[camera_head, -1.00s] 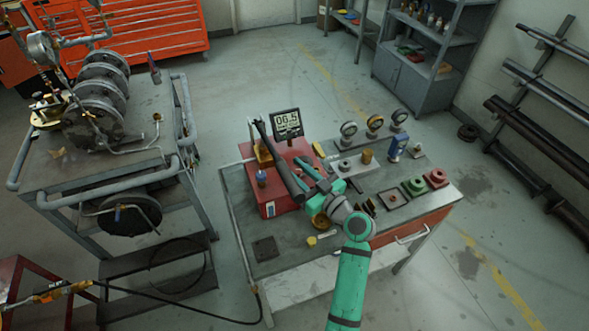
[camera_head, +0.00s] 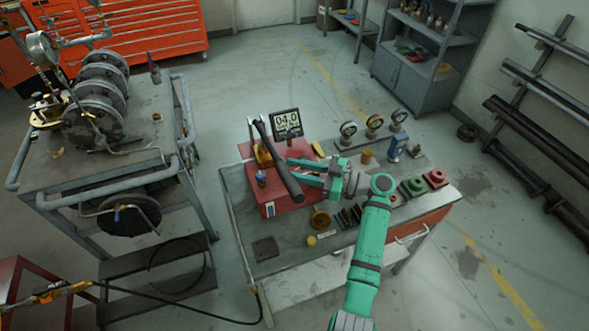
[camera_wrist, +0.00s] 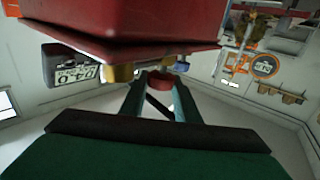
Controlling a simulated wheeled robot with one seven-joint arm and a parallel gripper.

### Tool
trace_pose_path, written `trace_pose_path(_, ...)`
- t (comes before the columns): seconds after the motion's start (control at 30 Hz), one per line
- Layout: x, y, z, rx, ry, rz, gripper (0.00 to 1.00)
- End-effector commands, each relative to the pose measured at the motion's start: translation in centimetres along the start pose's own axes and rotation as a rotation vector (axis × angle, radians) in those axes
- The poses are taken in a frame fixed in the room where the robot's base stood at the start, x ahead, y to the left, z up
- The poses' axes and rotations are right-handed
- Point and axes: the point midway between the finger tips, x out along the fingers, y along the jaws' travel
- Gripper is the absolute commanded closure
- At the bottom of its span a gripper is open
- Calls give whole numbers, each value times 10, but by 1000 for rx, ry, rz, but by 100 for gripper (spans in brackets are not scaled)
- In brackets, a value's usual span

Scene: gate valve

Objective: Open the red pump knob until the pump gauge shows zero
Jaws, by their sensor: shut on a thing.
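The red pump (camera_head: 283,208) stands on the left of the workbench, with a dark lever handle (camera_head: 277,152) slanting across it. Its digital gauge (camera_head: 286,122) reads about 04.0; it also shows upside down in the wrist view (camera_wrist: 72,70). The red knob (camera_wrist: 158,81) sits between my fingertips in the wrist view, beside the pump body. My gripper (camera_head: 300,171) reaches in from the right, beside the lever, and is shut on the knob. In the head view I cannot make out the knob behind the fingers and lever.
The workbench (camera_head: 345,270) carries several small dial gauges (camera_head: 373,124), a blue part (camera_head: 394,148), and green and red fittings (camera_head: 412,186) at right. A metal cart (camera_head: 120,180) stands at left.

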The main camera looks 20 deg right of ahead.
Motion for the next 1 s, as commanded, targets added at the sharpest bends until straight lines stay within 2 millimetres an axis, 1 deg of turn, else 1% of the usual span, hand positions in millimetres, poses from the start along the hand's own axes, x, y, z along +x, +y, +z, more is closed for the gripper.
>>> trace_pose_path(0.03,-1,0,3,5,-4,-1,94)
trace_pose_path(0.4,0,-1,5,7,-5,-7,94)
trace_pose_path(0.43,0,-1,5,7,-5,-8,64)
trace_pose_path(0.47,0,-1,5,7,-5,-8,57)
trace_pose_path(0.5,0,-1,4,7,-5,-8,53)
trace_pose_path(0.83,-1,-1,2,4,-3,-7,53)
trace_pose_path(0.93,-10,0,2,4,-2,-5,53)
trace_pose_path(1.0,-20,0,2,4,-3,-5,53)
